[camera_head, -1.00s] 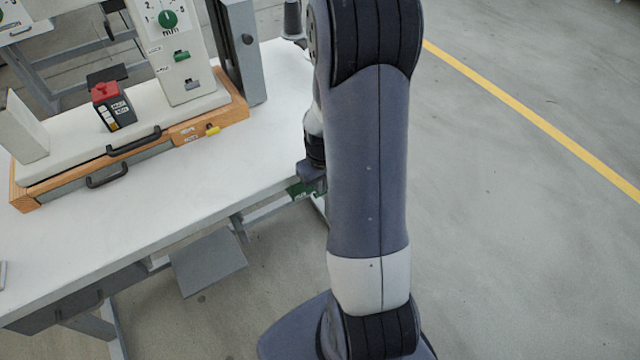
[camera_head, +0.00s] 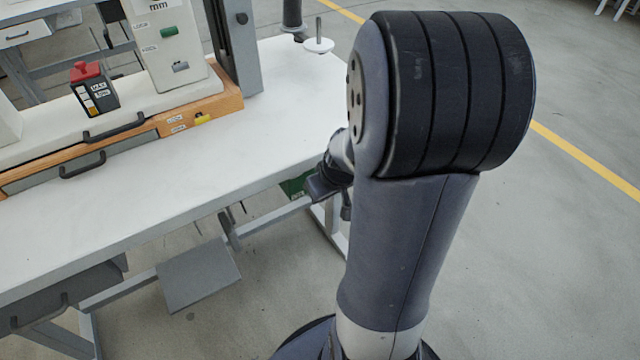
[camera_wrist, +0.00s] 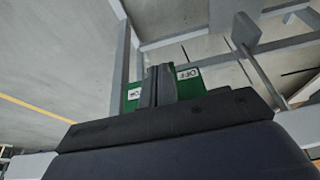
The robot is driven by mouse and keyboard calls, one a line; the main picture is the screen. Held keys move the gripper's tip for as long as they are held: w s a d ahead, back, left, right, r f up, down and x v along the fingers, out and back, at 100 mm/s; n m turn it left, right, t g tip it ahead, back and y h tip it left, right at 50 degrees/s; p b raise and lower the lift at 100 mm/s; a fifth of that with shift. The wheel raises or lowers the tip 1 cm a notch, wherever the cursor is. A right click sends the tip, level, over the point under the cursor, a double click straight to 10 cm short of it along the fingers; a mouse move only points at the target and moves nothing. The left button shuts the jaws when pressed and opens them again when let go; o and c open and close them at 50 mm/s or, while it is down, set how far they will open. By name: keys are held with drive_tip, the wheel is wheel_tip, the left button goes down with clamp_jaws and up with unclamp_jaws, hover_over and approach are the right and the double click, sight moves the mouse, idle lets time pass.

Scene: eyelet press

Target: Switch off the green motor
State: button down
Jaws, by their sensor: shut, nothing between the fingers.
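The green box (camera_head: 294,187), the only green body under the table that I see, hangs at the table's right front edge. In the wrist view it is a green panel (camera_wrist: 214,76) with a white label at each end; the right one seems to read OFF, upside down. My gripper (camera_wrist: 158,72) is shut and empty, its fingers in front of the panel between the labels. They hide the panel's middle, and I cannot tell whether they touch it. In the head view my gripper (camera_head: 313,190) is beside the box, with the fingertips hard to make out.
The white table (camera_head: 240,150) carries the press on a wooden base (camera_head: 225,98), with a red-topped black box (camera_head: 95,88), a green switch (camera_head: 168,31) and a yellow tab (camera_head: 202,118). Grey table legs and bars (camera_wrist: 125,60) surround the green box. A grey pedal plate (camera_head: 198,273) is below.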

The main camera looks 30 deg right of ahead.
drive_tip(key=shift+s+f+b, duration=0.25)
drive_tip(key=shift+f+b, duration=0.2)
drive_tip(key=shift+f, duration=0.05)
idle(0.3)
drive_tip(key=shift+r, duration=0.1)
